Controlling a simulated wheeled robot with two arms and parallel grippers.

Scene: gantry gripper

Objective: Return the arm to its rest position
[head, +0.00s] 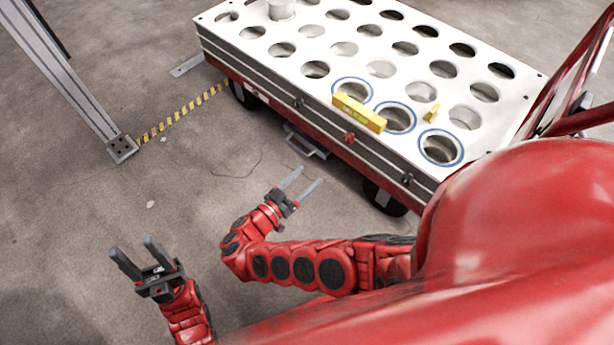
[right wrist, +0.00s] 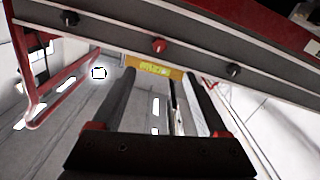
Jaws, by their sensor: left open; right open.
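My left gripper (head: 132,246) is open and empty, low at the left of the head view, above the bare floor. My right gripper (head: 308,178) is open and empty beside the near long side of the cart (head: 330,95), lower than its white top. In the right wrist view the right gripper's two fingers (right wrist: 159,78) stand apart with nothing held between them. Both arms are bent, and neither gripper visibly touches anything.
The cart's white top has rows of round holes, several ringed in blue. A yellow bar (head: 360,113) lies along its near edge, and it also shows in the right wrist view (right wrist: 155,69). A grey post (head: 75,80) stands at left by striped floor tape (head: 182,113).

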